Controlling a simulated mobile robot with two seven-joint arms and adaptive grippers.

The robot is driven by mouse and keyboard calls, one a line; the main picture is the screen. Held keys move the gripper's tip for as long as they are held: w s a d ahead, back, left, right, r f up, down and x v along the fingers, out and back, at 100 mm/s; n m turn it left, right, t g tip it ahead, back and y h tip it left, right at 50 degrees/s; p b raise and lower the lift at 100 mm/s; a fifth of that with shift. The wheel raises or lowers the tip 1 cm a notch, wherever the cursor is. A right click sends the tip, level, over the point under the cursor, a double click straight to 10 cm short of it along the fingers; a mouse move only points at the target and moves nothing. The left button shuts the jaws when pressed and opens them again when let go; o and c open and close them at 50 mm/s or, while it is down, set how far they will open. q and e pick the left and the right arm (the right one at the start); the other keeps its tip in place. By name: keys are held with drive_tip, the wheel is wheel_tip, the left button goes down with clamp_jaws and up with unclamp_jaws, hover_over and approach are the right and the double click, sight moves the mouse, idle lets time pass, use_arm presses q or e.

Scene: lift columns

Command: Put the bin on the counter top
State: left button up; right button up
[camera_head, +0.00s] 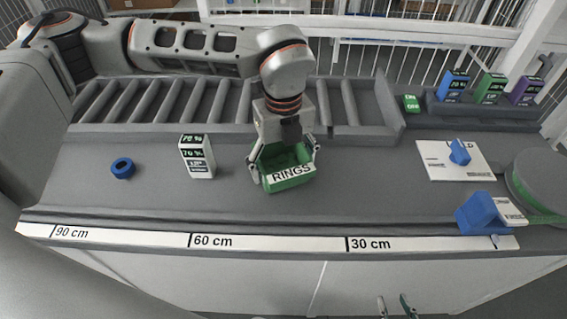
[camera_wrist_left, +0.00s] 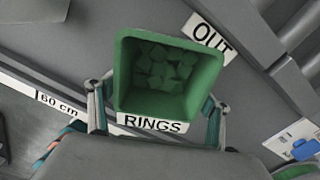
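The green open bin (camera_head: 288,182), labelled RINGS, is at the middle of the grey counter top (camera_head: 350,200). My left gripper (camera_head: 283,168) comes down over it from behind, with one finger against each side wall. In the left wrist view the bin (camera_wrist_left: 126,75) is between the fingers, its mouth facing the camera and several green pieces inside. The gripper looks shut on the bin. Whether the bin's base touches the counter I cannot tell. My right gripper (camera_head: 396,306) is at the bottom edge of the head view, open and empty, in front of the counter.
A white box (camera_head: 197,157) and a blue ring (camera_head: 123,168) stand left of the bin. A white board (camera_head: 440,168) and a blue block (camera_head: 478,213) are to the right. A roller conveyor (camera_head: 205,103) runs behind. An OUT label (camera_wrist_left: 207,36) lies beside the bin.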

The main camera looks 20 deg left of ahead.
idle(0.3)
use_arm(q)
wheel_tip(320, 180, up, 12)
drive_tip(key=shift+r, duration=0.2)
idle(0.4)
drive_tip(key=shift+s, duration=0.1)
idle(0.3)
